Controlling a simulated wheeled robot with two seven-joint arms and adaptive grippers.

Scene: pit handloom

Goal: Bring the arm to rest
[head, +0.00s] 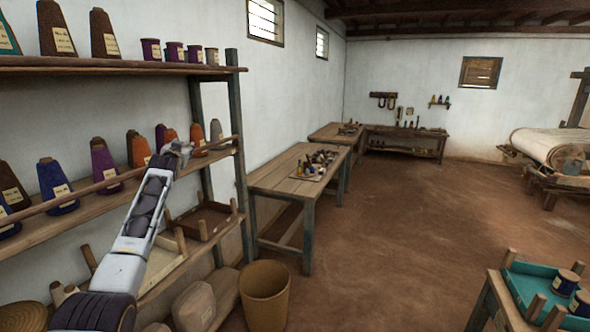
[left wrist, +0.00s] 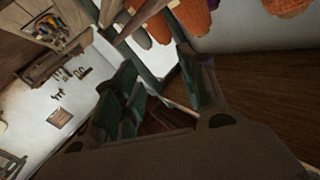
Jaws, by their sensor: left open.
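My left arm reaches up from the bottom left in the head view. Its gripper (head: 180,150) is small there, in front of the middle shelf's front rail and close to the orange and grey yarn cones. In the left wrist view the two dark green finger pads of the left gripper (left wrist: 160,82) stand apart with nothing between them. I cannot tell from these views how far the fingers are from the rail. My right gripper is in neither view.
The shelf rack (head: 240,140) holds yarn cones and spools. A basket (head: 264,294) stands on the floor below. A workbench (head: 285,180) with tools stands beyond. A teal tray (head: 540,292) with spools is at bottom right. The middle floor is clear.

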